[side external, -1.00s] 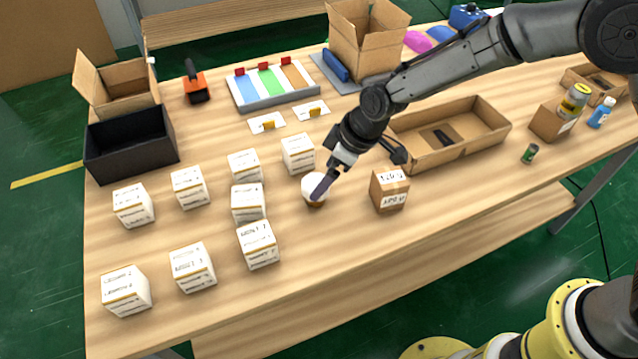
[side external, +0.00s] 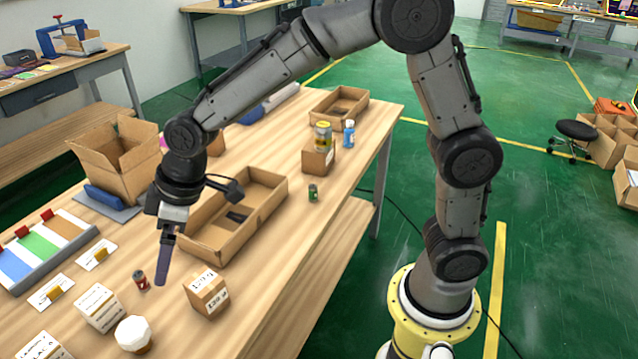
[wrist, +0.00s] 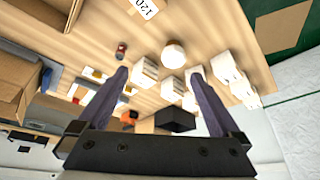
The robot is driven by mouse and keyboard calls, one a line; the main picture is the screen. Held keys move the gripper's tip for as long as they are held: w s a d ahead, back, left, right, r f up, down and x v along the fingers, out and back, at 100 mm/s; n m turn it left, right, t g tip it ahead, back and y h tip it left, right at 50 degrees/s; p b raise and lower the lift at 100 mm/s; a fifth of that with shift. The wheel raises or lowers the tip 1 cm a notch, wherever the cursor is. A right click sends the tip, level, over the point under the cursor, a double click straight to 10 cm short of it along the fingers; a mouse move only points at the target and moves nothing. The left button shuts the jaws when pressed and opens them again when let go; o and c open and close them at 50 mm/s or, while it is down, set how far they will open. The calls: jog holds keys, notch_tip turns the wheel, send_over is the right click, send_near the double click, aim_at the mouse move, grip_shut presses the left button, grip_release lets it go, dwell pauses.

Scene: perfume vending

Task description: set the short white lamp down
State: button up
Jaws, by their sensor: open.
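The short white lamp (side external: 133,334), with a faceted white shade and a little brown base showing below, stands on the wooden table near the bottom edge of the side view. In the wrist view the lamp (wrist: 174,54) shows beyond the fingertips, toward the right one. My gripper (side external: 162,278) is raised above the table, behind and to the right of the lamp in the side view, apart from it. The wrist view shows my gripper (wrist: 158,72) with its two dark fingers wide apart and nothing held between them.
A small red can (side external: 140,280) stands just left of my fingers. A labelled carton (side external: 207,293) is to the right. White boxes (side external: 100,308) stand left of the lamp. A long open cardboard tray (side external: 262,222) lies behind. Bare table (side external: 262,300) shows right of the carton.

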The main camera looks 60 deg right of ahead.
jog(key=s+d+r+m+t+h, duration=0.1)
jog(key=s+d+r+m, duration=0.1)
jog(key=s+d+r, duration=0.35)
jog(key=s+d+r+m, duration=0.2)
jog(key=s+d+r, duration=0.1)
jog(key=s+d, duration=0.45)
jog(key=s+d+m+h, duration=0.1)
jog(key=s+d, duration=0.2)
jog(key=s, duration=0.3)
jog(key=s+d+f+m+t, duration=0.1)
jog(key=s+d+m, duration=0.1)
jog(key=s+d, duration=0.2)
jog(key=shift+s+d+m+h, duration=0.3)
jog(key=shift+s+h, duration=0.1)
jog(key=shift+s, duration=0.75)
